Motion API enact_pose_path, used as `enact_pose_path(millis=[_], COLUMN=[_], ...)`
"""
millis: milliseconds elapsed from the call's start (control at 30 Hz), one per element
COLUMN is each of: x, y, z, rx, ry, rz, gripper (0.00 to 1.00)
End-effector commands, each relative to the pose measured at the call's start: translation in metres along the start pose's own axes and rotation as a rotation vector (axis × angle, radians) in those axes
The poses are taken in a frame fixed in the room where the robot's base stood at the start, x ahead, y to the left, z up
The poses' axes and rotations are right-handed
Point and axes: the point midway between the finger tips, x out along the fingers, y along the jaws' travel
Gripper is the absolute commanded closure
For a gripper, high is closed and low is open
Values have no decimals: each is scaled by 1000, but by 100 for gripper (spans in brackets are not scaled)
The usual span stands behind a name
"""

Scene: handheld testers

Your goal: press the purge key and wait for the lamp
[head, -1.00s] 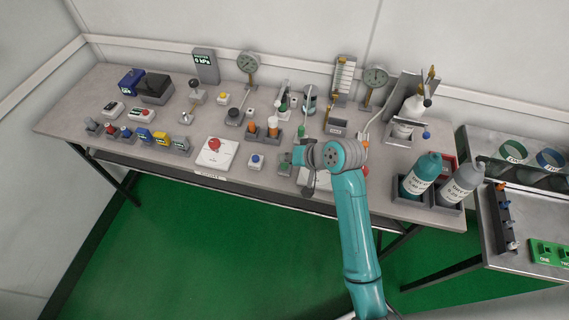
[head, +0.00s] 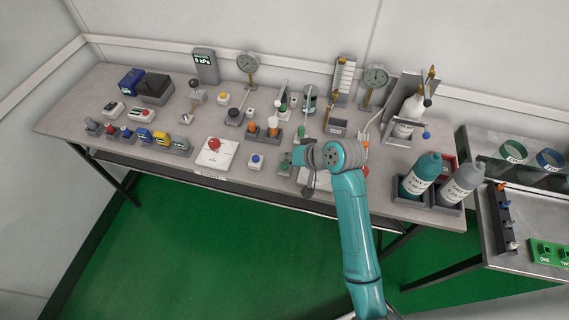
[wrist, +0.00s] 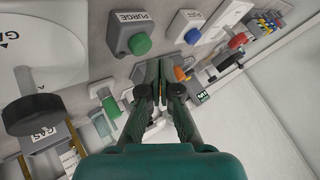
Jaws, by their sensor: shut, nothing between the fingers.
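The purge key is a round green button on a grey box under a "PURGE" label; it is clear in the wrist view (wrist: 140,43). In the head view a green button (head: 284,168) shows at the bench's front edge, just left of my gripper. My gripper (wrist: 165,66) is shut and empty. Its fingertips appear just to the lower right of the green button in the wrist view, apart from it in the picture; their height above the bench I cannot tell. My arm hides part of the bench there. I cannot pick out the lamp with certainty.
A blue button box (wrist: 185,24) stands beside the purge box. A red button on a white plate (head: 214,145) is further left. Bottles in trays (head: 418,174) stand right of my arm. A grey display (head: 205,66) at the back reads 0 kPa.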

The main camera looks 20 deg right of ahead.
Motion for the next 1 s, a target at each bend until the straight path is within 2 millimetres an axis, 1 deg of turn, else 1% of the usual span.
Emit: enact_pose_path(millis=[333,1000], x=[6,8], y=[4,6], z=[4,6], rx=[1,0], ry=[-1,0], rz=[0,0], gripper=[100,100])
